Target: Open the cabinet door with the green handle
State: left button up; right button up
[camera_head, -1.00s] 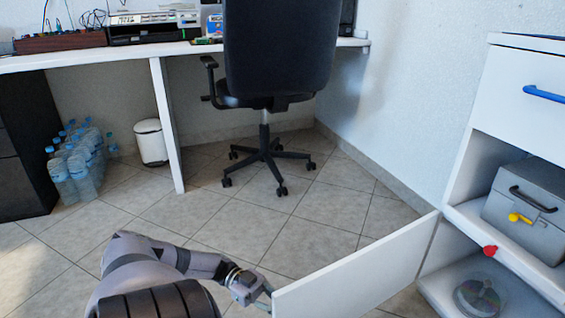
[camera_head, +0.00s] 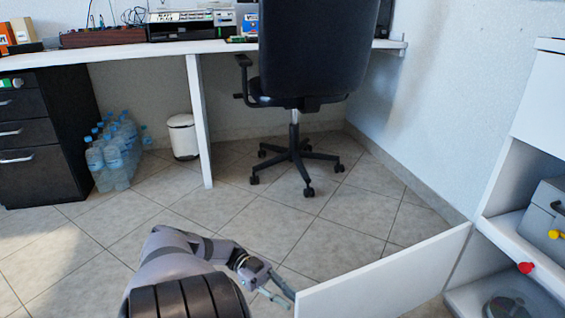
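A white cabinet door (camera_head: 385,278) swings out from the white cabinet (camera_head: 502,228) at the right and stands open, well away from the front. Its green handle does not show; the outer face of the door is turned away or out of frame. My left gripper (camera_head: 284,299) is at the free edge of the door, at its left end. Its two fingers look apart with nothing between them. I cannot tell whether a fingertip touches the door edge. My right gripper is out of view.
The cabinet shelves hold a grey box (camera_head: 545,205), a red knob-like piece (camera_head: 525,267) and a disc stack (camera_head: 508,308). An office chair (camera_head: 294,150), desk (camera_head: 130,52), bottles (camera_head: 117,155) and white bin (camera_head: 183,137) stand behind. The tiled floor between is clear.

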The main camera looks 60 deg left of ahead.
pick_arm(q)
jog(key=shift+s+a, duration=0.35)
jog(key=shift+a, duration=0.3)
